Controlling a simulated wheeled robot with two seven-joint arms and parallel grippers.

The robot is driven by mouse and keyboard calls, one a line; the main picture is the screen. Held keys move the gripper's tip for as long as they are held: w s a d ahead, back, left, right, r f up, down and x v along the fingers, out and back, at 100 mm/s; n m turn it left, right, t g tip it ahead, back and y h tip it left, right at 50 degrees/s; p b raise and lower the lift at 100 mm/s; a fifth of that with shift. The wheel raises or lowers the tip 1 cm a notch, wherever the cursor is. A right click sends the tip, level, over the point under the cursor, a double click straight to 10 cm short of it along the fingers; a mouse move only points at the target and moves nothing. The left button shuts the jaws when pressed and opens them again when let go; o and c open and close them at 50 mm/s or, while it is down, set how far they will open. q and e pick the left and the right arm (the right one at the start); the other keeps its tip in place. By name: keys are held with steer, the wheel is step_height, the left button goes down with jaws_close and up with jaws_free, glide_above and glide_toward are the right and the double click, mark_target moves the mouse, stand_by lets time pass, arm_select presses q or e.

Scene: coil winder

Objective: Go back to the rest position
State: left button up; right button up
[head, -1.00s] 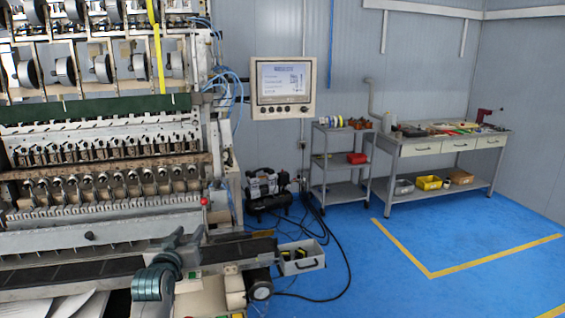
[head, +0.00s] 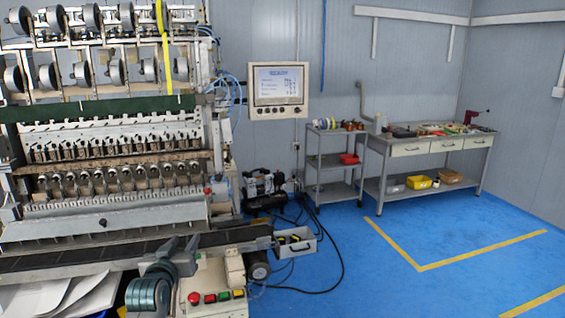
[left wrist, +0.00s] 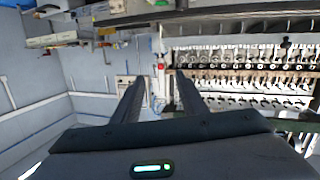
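My left gripper (head: 178,246) shows at the lower left of the head view, in front of the machine's belt. In the left wrist view its two dark fingers (left wrist: 158,92) stand apart with nothing between them. It is open and empty and touches nothing that I can make out. My right gripper is in neither view. The coil winding machine (head: 110,150) fills the left of the head view, and its row of parts also shows at the right of the left wrist view (left wrist: 245,75).
A control box (head: 212,285) with coloured buttons and the dark belt (head: 80,258) are close to the left gripper. A grey bin (head: 296,246) sits at the belt's end. A shelf cart (head: 335,165) and workbench (head: 430,148) stand farther back. The blue floor (head: 400,290) at right is clear.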

arm_select(q)
steer(key=s+d+f+m+g, duration=0.25)
steer(key=s+f+g, duration=0.35)
steer(key=s+f, duration=1.65)
steer(key=s+d+f+g, duration=0.1)
steer(key=s+f+g, duration=0.25)
steer(key=s, duration=1.15)
steer(key=s+d+f+g, duration=0.1)
steer(key=s+f+g, duration=0.25)
steer(key=s, duration=1.25)
step_height(320, 180, down, 28)
steer(key=m, duration=0.1)
steer(key=s+a+f+g, duration=0.2)
steer(key=s+a+f, duration=0.1)
steer(key=s+f, duration=1.5)
steer(key=shift+s+f, duration=0.3)
steer(key=shift+s, duration=0.1)
